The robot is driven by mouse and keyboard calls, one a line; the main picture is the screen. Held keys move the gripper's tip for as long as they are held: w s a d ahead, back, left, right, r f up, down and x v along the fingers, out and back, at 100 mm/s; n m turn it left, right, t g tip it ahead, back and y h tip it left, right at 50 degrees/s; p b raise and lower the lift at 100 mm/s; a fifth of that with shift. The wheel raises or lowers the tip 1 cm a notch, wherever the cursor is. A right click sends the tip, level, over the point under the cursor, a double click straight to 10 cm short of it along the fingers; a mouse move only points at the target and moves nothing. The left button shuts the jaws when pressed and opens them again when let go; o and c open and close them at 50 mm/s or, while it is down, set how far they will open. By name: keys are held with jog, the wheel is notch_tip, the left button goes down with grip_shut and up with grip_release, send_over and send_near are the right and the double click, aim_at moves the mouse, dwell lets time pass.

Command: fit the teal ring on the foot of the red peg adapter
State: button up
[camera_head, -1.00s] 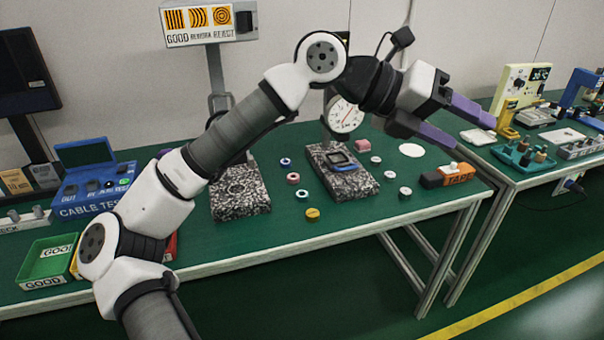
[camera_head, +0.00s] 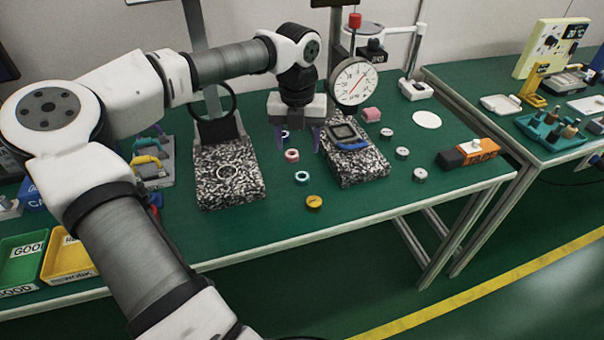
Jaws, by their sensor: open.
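A small teal-looking ring (camera_head: 301,177) lies flat on the green bench top, between the two speckled stone blocks. A red ring (camera_head: 292,155) lies just behind it, and part of a blue ring (camera_head: 285,134) shows farther back. My gripper (camera_head: 297,141) points down over the back of this row with its purple fingers apart and nothing seen between them. I cannot clearly pick out the red peg adapter. A red piece (camera_head: 354,20) tops the dial gauge, but I cannot tell whether it is the adapter.
A dial gauge (camera_head: 354,82) stands close to the right of my gripper. Speckled blocks stand at left (camera_head: 210,190) and right (camera_head: 362,174). A yellow disc (camera_head: 314,201), grey discs (camera_head: 402,153) and an orange-black box (camera_head: 469,154) lie around. The bench's front strip is clear.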

send_over(302, 171)
jog(key=s, duration=0.2)
jog(key=f, duration=0.4)
jog(key=shift+w+a+f, duration=0.1)
jog(key=shift+a+f, duration=0.15)
jog(key=shift+a, duration=0.15)
jog(key=f, duration=0.2)
jog(key=f+p, duration=0.1)
jog(key=f, duration=0.1)
jog(key=shift+w+d+f, duration=0.1)
jog(key=shift+d, duration=0.3)
jog(key=shift+f, duration=0.55)
jog(key=c, duration=1.1)
jog(key=shift+r, duration=0.15)
notch_tip(302, 171, up, 20)
jog(key=shift+f+b, duration=0.1)
jog(key=shift+b, duration=0.5)
jog(key=shift+a, duration=0.15)
